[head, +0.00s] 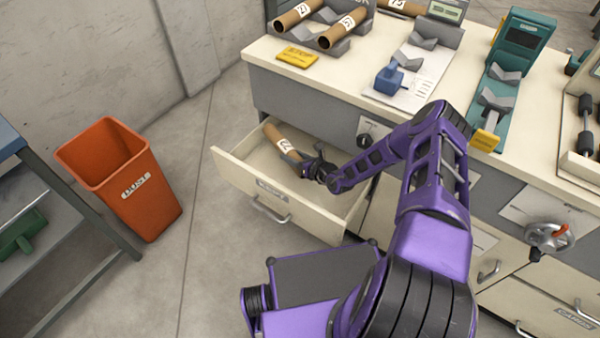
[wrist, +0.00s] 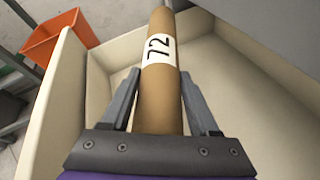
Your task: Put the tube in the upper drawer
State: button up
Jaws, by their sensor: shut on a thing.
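A brown cardboard tube (head: 279,139) with a white label is at the open upper drawer (head: 232,180). In the wrist view the tube (wrist: 160,95) shows the number 72 on its label. My gripper (head: 303,166) is shut on the tube, with one finger on each side of it. The tube is over the drawer's inside, within its walls. The wrist view shows the drawer's pale side wall (wrist: 55,95) to the left and its floor below. I cannot tell whether the tube touches the drawer floor.
An orange bin (head: 120,190) stands left of the drawer. The worktop above holds more tubes (head: 343,27) on grey cradles, a yellow block (head: 297,57), a blue block (head: 389,80) and a green device (head: 518,45). A hand crank (head: 548,238) sticks out at the right.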

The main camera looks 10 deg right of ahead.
aim_at(294, 179)
notch_tip(294, 179, down, 9)
jog(key=shift+f+b, duration=0.15)
jog(key=shift+b, duration=1.1)
jog(key=shift+f, duration=0.15)
jog(key=o, duration=1.4)
jog(key=shift+r, duration=0.25)
jog(key=p+v, duration=0.2)
jog(key=v, duration=1)
jog(key=shift+s+f+p, duration=0.1)
jog(key=shift+p, duration=0.3)
